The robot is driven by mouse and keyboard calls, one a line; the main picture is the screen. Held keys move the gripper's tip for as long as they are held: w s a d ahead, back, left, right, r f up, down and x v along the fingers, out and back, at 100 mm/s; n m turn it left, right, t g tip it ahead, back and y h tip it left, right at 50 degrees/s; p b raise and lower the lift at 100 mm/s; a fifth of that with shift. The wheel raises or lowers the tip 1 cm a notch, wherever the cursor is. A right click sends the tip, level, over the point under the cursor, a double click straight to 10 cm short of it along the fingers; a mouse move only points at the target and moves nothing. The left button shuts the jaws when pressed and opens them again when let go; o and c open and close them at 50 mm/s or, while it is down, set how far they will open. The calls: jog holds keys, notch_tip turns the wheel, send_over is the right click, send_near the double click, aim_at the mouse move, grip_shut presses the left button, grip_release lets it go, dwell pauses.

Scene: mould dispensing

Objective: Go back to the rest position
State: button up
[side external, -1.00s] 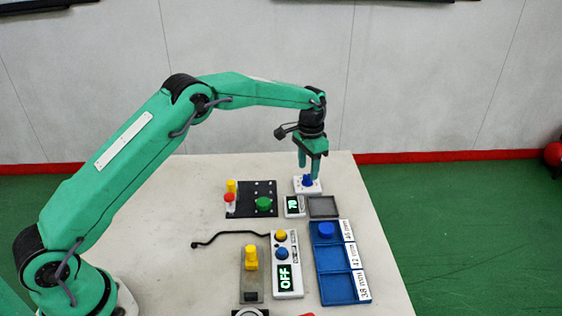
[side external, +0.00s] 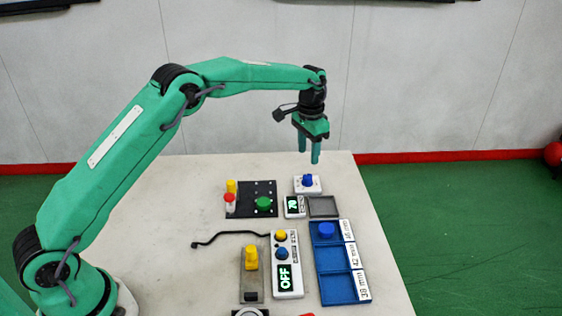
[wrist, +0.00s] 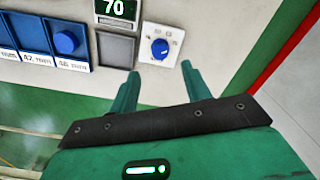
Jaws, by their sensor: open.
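My gripper (side external: 309,160) is open and empty. It hangs in the air above the far end of the table, above a white plate with a blue knob (side external: 308,181), and is apart from it. In the wrist view the two green fingers (wrist: 163,84) are spread, with the blue knob (wrist: 159,48) beyond them and nothing between them.
A display reading 70 (side external: 294,206) and a grey square tray (side external: 323,207) stand near the knob. A blue tray (side external: 330,258) with labelled compartments holds a blue round piece (side external: 326,230). A black board (side external: 247,187) carries coloured pieces. A panel reads OFF (side external: 285,277).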

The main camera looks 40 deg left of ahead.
jog(key=s+a+r+n+t, duration=0.2)
jog(key=s+a+r+t, duration=0.1)
jog(key=s+r, duration=1.45)
jog(key=s+a+f+n+t, duration=0.1)
jog(key=s+f, duration=0.1)
jog(key=s, duration=0.9)
jog(key=s+f+t, duration=0.1)
jog(key=s, duration=0.9)
jog(key=shift+s+a+f+n+t, duration=0.3)
jog(key=shift+s+a+f+n, duration=0.05)
jog(key=shift+s+n, duration=0.05)
